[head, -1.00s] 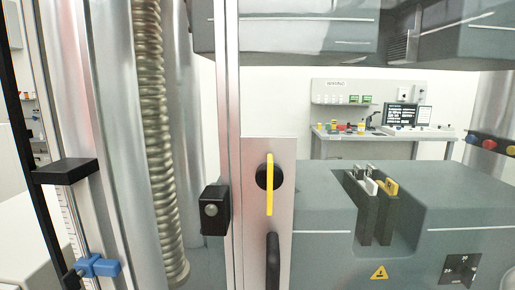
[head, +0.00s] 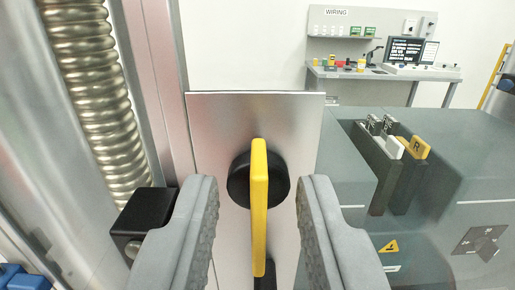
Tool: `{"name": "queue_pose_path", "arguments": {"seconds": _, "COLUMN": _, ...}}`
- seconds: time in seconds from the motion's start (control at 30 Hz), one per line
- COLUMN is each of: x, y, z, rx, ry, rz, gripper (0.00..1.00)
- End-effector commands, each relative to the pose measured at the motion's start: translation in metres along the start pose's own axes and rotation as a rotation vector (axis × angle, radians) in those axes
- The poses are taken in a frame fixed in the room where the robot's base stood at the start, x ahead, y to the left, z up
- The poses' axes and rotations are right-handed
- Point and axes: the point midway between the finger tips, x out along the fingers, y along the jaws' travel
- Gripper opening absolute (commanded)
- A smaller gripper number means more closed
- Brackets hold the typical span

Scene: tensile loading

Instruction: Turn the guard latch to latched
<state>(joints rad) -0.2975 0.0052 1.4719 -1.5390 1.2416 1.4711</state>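The guard latch is a yellow bar handle (head: 259,205) on a round black hub (head: 240,183), mounted on a silver metal plate (head: 215,120). How far the fingertips are from the plate is hard to tell. The lower end of the handle partly covers a dark part below it.
A black block (head: 146,215) sits left of the plate, close to the left finger. A ribbed metal column (head: 95,90) stands at the left. At the right is a grey machine body with white and yellow tabs (head: 414,147). A wiring bench (head: 375,74) is far behind.

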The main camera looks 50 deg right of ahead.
Motion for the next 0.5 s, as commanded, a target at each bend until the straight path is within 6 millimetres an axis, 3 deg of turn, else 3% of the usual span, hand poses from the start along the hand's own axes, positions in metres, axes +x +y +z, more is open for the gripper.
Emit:
{"name": "queue_pose_path", "arguments": {"seconds": 0.43, "x": 0.0108, "y": 0.0003, "z": -0.0002, "rx": 0.001, "ry": 0.0, "rz": 0.0, "gripper": 0.27}}
{"name": "queue_pose_path", "arguments": {"seconds": 0.5, "x": 0.0107, "y": 0.0003, "z": -0.0002, "rx": 0.001, "ry": 0.0, "rz": 0.0, "gripper": 0.17}}
